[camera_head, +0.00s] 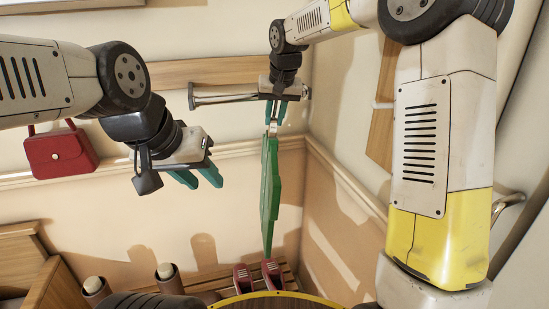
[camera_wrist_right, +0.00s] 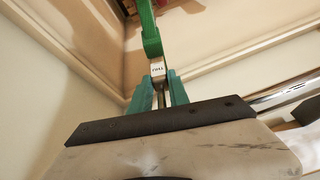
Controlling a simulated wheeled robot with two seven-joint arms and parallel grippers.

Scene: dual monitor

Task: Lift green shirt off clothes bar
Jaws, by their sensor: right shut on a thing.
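The green shirt (camera_head: 269,195) hangs down edge-on in the middle of the head view, below my right gripper (camera_head: 276,112). My right gripper is shut on the top of the shirt's hanger, just above the shirt. In the right wrist view the teal fingers (camera_wrist_right: 163,88) close around a small metal piece with a white label, and the green shirt (camera_wrist_right: 149,30) extends beyond it. The clothes bar (camera_head: 222,98) is a metal rail by the wall, left of my right gripper. Whether the hanger touches the bar is hidden. My left gripper (camera_head: 196,180) is open and empty, left of the shirt.
A red handbag (camera_head: 60,152) hangs on the wall at the left. A wooden rack with red shoes (camera_head: 257,275) and brown boots (camera_head: 168,277) stands below the shirt. The room corner and right wall are close to the shirt's right.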

